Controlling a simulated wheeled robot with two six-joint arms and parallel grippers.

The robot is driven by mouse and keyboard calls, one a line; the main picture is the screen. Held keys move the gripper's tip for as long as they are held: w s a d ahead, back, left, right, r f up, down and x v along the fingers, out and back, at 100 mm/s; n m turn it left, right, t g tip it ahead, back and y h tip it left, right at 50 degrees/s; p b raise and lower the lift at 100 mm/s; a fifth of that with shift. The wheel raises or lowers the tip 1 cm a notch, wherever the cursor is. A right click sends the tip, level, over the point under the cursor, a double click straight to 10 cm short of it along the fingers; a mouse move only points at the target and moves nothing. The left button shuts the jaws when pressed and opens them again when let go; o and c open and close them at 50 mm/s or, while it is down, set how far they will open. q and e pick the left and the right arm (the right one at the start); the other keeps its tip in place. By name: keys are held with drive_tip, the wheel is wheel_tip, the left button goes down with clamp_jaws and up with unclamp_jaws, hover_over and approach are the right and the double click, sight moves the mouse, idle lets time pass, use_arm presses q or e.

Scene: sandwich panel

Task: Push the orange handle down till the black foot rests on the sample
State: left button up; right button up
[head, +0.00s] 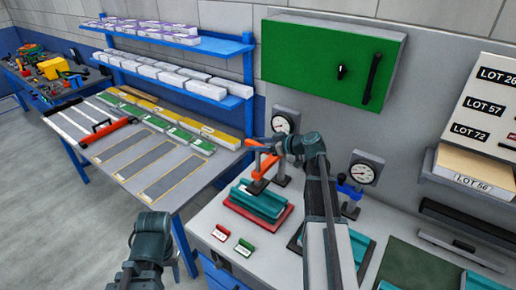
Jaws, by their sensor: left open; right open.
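The orange handle (264,167) belongs to a small press near the middle of the head view. A teal sample (262,202) lies in the red-based holder (233,207) below it. The black foot is small and dark near the handle's lower end; whether it touches the sample I cannot tell. My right gripper (264,145) is open at the top of the orange handle, partly in front of it; contact is unclear. My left gripper (152,222) is open and empty at the lower left, well away from the press; its fingertips are hard to make out.
A second press with a blue handle (349,188) stands to the right, partly behind my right arm. Round gauges (285,121) stand behind the presses. A red tag (221,232) and a green tag (244,246) lie on the bench front. A green cabinet (310,55) hangs above.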

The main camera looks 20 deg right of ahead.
drive_tip(key=shift+w+a+f, duration=0.15)
drive_tip(key=shift+w+a, duration=0.05)
drive_tip(key=shift+w, duration=0.15)
clamp_jaws()
drive_tip(key=b, duration=0.7)
hover_over(258, 171)
drive_tip(key=f, duration=0.4)
drive_tip(key=w+f, duration=0.1)
drive_tip(key=f, duration=0.1)
drive_tip(key=shift+d+f, duration=0.2)
drive_tip(key=shift+s+r+p, duration=0.1)
drive_tip(key=shift+p, duration=0.2)
unclamp_jaws()
